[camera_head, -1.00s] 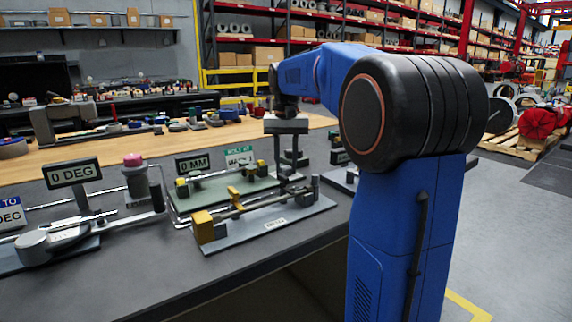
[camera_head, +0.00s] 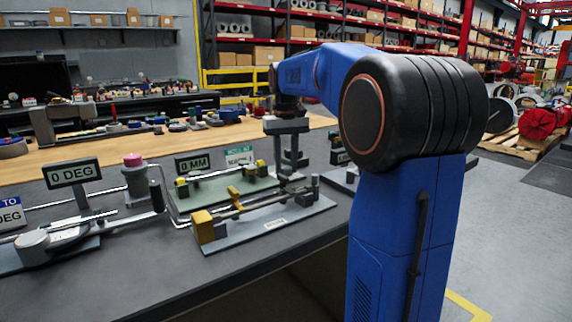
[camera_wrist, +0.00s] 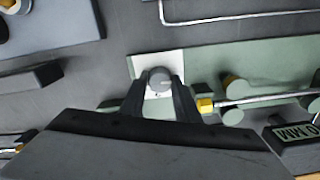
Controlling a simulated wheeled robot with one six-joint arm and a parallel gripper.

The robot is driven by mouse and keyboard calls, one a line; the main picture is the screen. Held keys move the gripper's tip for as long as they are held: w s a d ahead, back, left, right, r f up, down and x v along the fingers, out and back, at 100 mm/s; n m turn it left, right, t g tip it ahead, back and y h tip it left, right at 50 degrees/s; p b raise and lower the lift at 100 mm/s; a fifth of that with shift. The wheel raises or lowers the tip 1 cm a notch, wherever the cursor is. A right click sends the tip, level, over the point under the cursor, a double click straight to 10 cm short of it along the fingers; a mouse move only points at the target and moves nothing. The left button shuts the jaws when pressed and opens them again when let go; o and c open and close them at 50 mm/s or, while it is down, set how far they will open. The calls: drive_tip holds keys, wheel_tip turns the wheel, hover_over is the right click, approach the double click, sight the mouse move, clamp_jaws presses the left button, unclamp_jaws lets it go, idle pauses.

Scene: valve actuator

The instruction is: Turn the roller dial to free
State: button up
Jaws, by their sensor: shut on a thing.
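The roller dial (camera_wrist: 159,79) is a small round grey knob on a white plate (camera_wrist: 142,65) at the end of a green base in the wrist view. The fingers of my gripper (camera_wrist: 160,88) are shut on the dial, one on each side. A small mark shows at the knob's lower edge; its setting cannot be read. In the head view my gripper (camera_head: 292,158) points down over the far right end of the green base (camera_head: 215,196), and the dial is hidden there.
A grey plate with a yellow block (camera_head: 205,227) and a rod lies in front of the green base. Signs reading 0 MM (camera_head: 192,163) and 0 DEG (camera_head: 73,173) stand nearby. A small white and green sign (camera_head: 239,156) stands behind. The front table strip is clear.

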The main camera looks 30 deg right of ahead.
sight(286, 167)
drive_tip(key=o, duration=1)
drive_tip(key=shift+o, duration=0.2)
drive_tip(key=shift+r, duration=0.1)
wheel_tip(286, 167, up, 17)
drive_tip(key=shift+r, duration=0.15)
